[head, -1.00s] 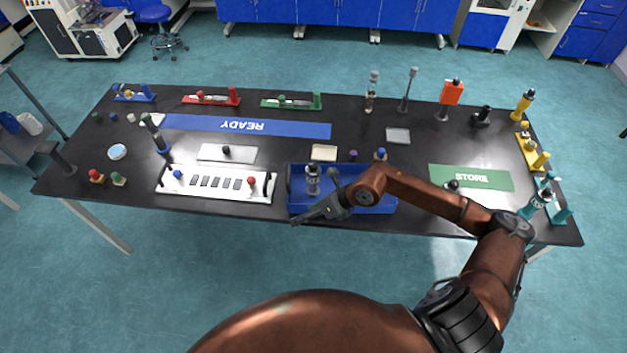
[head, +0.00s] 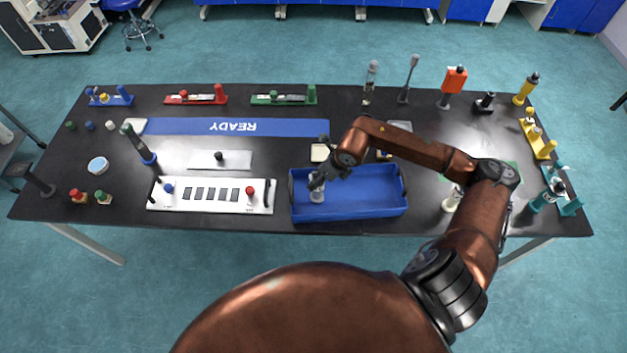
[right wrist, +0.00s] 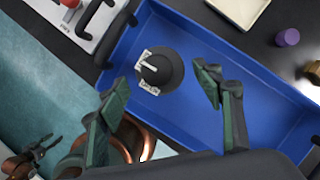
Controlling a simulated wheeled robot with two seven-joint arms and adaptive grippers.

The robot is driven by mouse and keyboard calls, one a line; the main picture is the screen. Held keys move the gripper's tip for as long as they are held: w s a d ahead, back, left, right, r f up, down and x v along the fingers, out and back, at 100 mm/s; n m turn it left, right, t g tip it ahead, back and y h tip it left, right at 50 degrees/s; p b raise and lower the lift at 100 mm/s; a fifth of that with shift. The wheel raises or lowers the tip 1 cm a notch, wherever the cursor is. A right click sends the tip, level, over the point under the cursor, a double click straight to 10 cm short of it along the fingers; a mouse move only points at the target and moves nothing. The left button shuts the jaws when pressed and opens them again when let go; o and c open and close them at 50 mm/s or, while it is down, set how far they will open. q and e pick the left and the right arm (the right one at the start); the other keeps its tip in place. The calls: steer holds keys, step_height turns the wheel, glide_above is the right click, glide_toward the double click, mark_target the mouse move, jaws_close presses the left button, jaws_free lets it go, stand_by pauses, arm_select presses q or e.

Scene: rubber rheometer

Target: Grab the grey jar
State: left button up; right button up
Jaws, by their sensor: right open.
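The grey jar (head: 317,196) stands upright in the left part of the blue tray (head: 365,204). In the right wrist view the jar (right wrist: 160,70) shows from above, with a dark round top and pale marks, on the floor of the tray (right wrist: 205,130). My right gripper (head: 318,181) is above the jar in the head view and partly hides it. In the right wrist view my right gripper (right wrist: 162,91) is open and empty, with its fingertips apart and the jar between and slightly ahead of them.
The white panel (head: 210,208) with red and blue knobs stands just left of the tray. A purple cap (right wrist: 287,37) and a pale dish (right wrist: 240,8) lie beyond the tray. The tray's right part is empty.

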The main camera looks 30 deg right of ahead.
steer(key=f, duration=0.2)
steer(key=f+p, duration=0.1)
steer(key=shift+w+f, duration=0.25)
steer(key=shift+f, duration=0.05)
steer(key=x, duration=0.3)
steer(key=c, duration=1.3)
arm_select(q)
steer(key=shift+s+r, duration=0.3)
steer(key=shift+s, duration=0.2)
steer(key=shift+s+r, duration=0.3)
steer(key=shift+s, duration=0.2)
steer(key=shift+w, duration=0.1)
arm_select(e)
steer(key=shift+r, duration=0.1)
steer(key=shift+c, duration=0.3)
